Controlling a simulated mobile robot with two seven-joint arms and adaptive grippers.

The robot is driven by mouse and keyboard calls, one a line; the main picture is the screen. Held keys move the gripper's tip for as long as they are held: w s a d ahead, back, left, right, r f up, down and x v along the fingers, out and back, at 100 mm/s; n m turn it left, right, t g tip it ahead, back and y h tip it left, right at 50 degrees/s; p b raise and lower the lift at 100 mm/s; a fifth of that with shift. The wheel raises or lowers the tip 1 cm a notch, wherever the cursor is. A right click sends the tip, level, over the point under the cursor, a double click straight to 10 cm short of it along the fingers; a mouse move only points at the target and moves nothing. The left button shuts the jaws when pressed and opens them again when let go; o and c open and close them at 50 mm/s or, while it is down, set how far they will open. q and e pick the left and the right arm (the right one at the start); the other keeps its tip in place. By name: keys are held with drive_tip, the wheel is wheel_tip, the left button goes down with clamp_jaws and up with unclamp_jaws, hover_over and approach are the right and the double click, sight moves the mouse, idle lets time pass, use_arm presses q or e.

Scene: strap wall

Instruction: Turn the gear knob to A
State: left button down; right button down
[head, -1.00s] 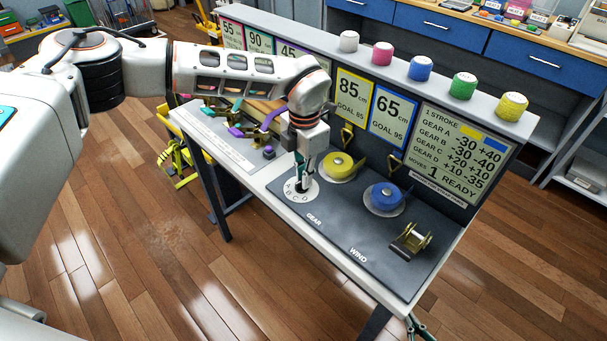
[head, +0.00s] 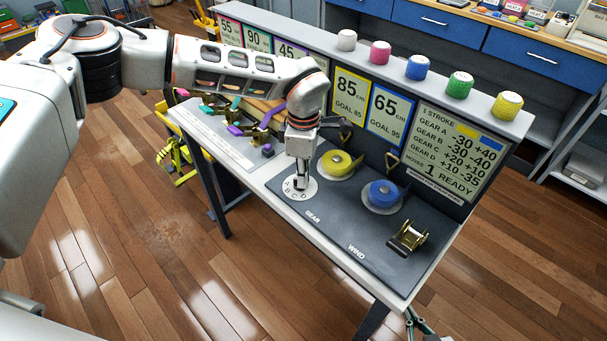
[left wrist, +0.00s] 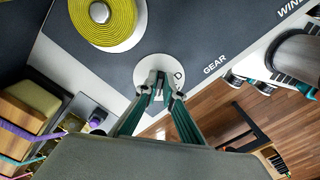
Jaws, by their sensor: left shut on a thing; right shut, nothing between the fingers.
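The white gear dial (head: 292,194), lettered A B C D, lies at the left front of the dark board, by the word GEAR. My left gripper (head: 300,186) points down over it, shut on the gear knob, which its fingers hide. In the left wrist view the fingers (left wrist: 160,88) meet over the dial (left wrist: 144,72) and the letter D shows to their right. Which letter the knob points at cannot be told. My right gripper (head: 417,324) shows only in part, low beyond the table's front right corner, shut and empty.
A yellow strap roll (head: 338,163) and a blue roll (head: 383,194) lie behind and right of the dial. A brass ratchet (head: 408,236) sits at the right. The upright sign (head: 448,150) lists gears and reads 1 READY. The board's front middle is clear.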

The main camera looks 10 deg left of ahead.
use_arm(q)
drive_tip(key=shift+w+r+m, duration=0.1)
drive_tip(key=shift+r+m, duration=0.05)
drive_tip(key=shift+m, duration=0.35)
drive_tip(key=c, duration=2.2)
unclamp_jaws()
wheel_tip(320, 180, up, 12)
drive_tip(key=shift+f, duration=0.1)
